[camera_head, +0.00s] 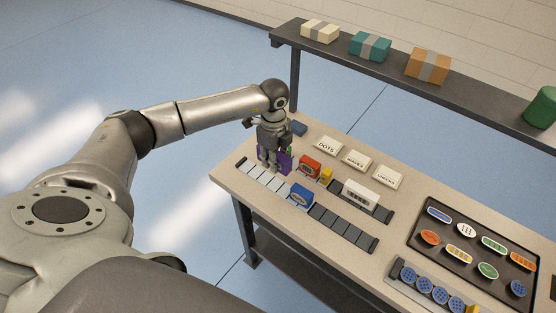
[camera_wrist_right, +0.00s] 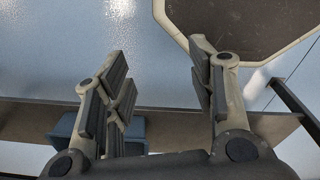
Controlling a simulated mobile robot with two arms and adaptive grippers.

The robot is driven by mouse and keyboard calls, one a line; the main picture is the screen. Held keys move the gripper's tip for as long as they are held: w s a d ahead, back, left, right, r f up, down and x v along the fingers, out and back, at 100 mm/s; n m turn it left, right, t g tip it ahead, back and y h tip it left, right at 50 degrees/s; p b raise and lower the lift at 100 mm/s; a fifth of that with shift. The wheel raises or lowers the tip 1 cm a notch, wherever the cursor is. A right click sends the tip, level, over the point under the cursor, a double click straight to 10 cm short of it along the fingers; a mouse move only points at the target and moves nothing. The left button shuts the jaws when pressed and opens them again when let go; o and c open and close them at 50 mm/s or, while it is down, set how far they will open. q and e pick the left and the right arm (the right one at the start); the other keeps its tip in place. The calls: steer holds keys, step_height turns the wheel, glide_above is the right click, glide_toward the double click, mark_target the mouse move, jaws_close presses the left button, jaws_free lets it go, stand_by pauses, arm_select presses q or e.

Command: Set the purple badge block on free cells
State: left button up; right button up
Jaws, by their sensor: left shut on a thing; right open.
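The purple badge block (camera_head: 285,164) is in my left gripper (camera_head: 271,164), low over the left end of the table, partly hidden by the fingers. I cannot tell whether it touches anything below. The front strip (camera_head: 344,226) has pale cells at its left, a blue block (camera_head: 300,195) near its middle and dark cells to the right. The back strip (camera_head: 384,215) carries a red block (camera_head: 310,166), a small yellow block (camera_head: 326,176) and a white block with dark marks (camera_head: 360,195). My right gripper (camera_wrist_right: 160,75) is open and empty in the right wrist view.
White cards (camera_head: 328,146) lie behind the strips, with a dark blue item (camera_head: 298,128) at the back left. A dark tray (camera_head: 425,215) of oval badges and a rack of round blue badges (camera_head: 424,284) are at the right. A shelf (camera_head: 400,81) with boxes stands behind.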

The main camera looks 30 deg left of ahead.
mark_target(275, 184)
arm_select(q)
steer(key=shift+w+f+b, duration=0.2)
steer(key=shift+f+b, duration=0.1)
steer(key=shift+f, duration=0.2)
steer(key=shift+d+f, duration=0.1)
steer(key=shift+f, duration=0.25)
step_height(275, 184, down, 7)
steer(key=b, duration=0.5)
steer(key=shift+r, duration=0.2)
steer(key=shift+f+b, duration=0.6)
arm_select(e)
step_height(275, 184, down, 7)
steer(key=w, duration=0.1)
steer(key=shift+w+d+r, duration=0.1)
steer(key=shift+w+d, duration=0.1)
arm_select(q)
steer(key=shift+f, duration=0.25)
arm_select(e)
steer(key=shift+d, duration=0.2)
arm_select(q)
steer(key=o, duration=1.1)
